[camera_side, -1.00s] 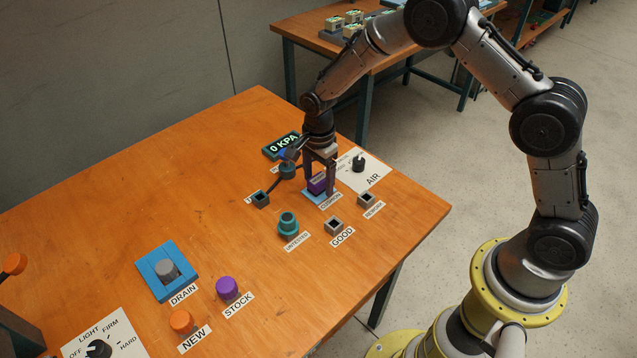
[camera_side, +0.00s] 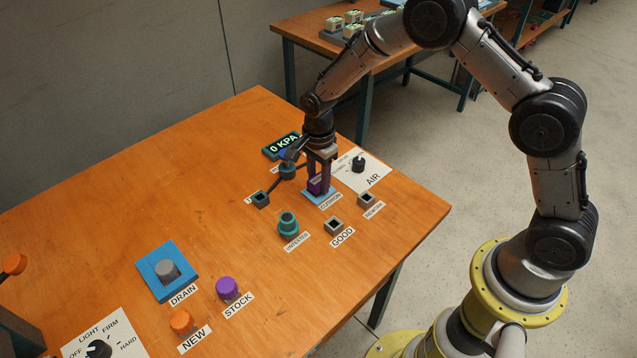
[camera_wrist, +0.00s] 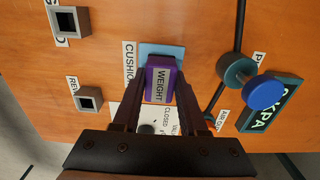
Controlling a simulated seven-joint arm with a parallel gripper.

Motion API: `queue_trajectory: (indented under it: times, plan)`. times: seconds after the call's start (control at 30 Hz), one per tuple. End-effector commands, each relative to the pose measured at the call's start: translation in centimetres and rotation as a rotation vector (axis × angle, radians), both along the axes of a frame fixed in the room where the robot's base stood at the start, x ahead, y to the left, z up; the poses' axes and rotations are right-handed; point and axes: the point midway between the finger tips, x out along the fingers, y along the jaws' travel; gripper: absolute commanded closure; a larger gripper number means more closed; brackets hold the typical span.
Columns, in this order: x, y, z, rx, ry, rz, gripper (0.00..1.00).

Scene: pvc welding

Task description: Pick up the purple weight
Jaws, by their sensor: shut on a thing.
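The purple weight (camera_side: 317,184) is a small block at the blue cushion pad (camera_side: 313,200), beside the "CUSHION" label. In the wrist view the purple weight (camera_wrist: 161,82) shows its "WEIGHT" label, with the blue cushion pad (camera_wrist: 150,49) showing past its far side. My gripper (camera_side: 321,178) points down with its fingers on either side of the weight. In the wrist view my gripper (camera_wrist: 159,98) is shut on it. I cannot tell whether the weight touches the pad or is slightly above it.
A teal fitting with a blue knob (camera_wrist: 262,92) and a hose stands close beside the weight. The AIR dial (camera_side: 358,163), the GOOD socket (camera_side: 334,225), the REWORK socket (camera_side: 366,200) and a teal untested part (camera_side: 288,224) are nearby. The table's left middle is clear.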

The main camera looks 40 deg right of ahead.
Motion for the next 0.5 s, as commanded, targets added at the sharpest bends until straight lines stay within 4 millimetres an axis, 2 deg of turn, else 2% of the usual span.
queue_trajectory:
  times: [0.27,0.5]
  plan:
    - [0.1,0.0,0.5,0.0,-0.004,0.0,1.0]
    - [0.2,0.0,3.0,0.001,-0.007,0.0,1.0]
